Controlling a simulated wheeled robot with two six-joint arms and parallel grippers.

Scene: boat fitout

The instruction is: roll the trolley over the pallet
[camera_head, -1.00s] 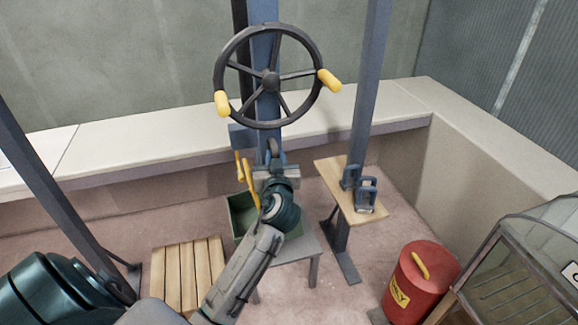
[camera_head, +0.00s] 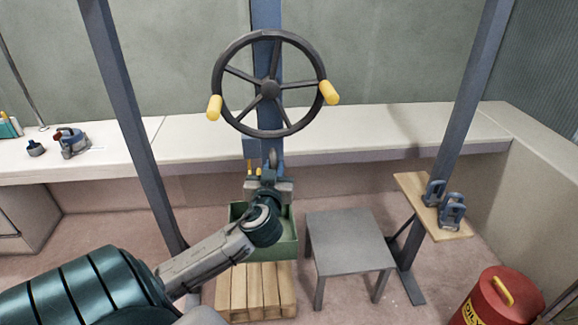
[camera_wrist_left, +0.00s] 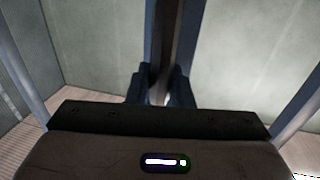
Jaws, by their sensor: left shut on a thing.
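The wooden pallet (camera_head: 255,292) lies on the floor in the lower middle of the head view. The blue upright bar (camera_head: 266,22), which I take for part of the trolley, comes down behind the black handwheel (camera_head: 269,90) with two yellow knobs. My left gripper (camera_head: 271,160) is shut below the wheel, at the bar's lower part. The left wrist view shows its fingers (camera_wrist_left: 160,88) on either side of a dark bar. A green crate (camera_head: 289,245) shows behind my left wrist, in line with the pallet. Whether it hangs or rests is hidden. My right gripper is out of view.
A grey table (camera_head: 348,240) stands right of the pallet. Blue posts stand left (camera_head: 125,110) and right (camera_head: 470,100). A wooden shelf (camera_head: 415,188) holds blue shackle-like parts. A red oil drum (camera_head: 497,300) is at lower right. A pale bench (camera_head: 330,145) runs behind.

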